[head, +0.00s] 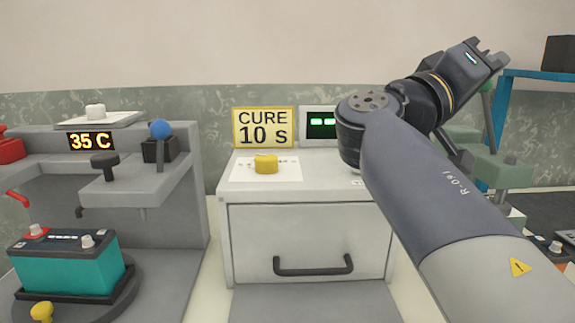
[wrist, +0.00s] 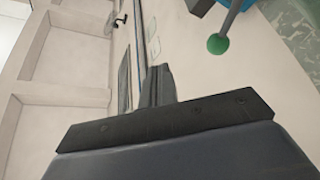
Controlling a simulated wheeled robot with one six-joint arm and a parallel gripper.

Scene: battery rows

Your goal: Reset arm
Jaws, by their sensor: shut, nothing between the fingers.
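My arm (head: 440,190) reaches up from the lower right of the head view, bent at the elbow. My gripper (head: 490,50) is raised at the upper right, pointing up and away to the right. In the wrist view my gripper (wrist: 157,85) has its fingers together with nothing seen between them. In the head view it is beside the green-knobbed lever (head: 488,88); I cannot tell whether they touch. In the wrist view the green knob (wrist: 217,44) is apart from the fingers.
At left, a teal battery (head: 68,264) sits on a round stand beside a grey station with a blue-knobbed lever (head: 160,130). A blue frame (head: 540,74) is at right.

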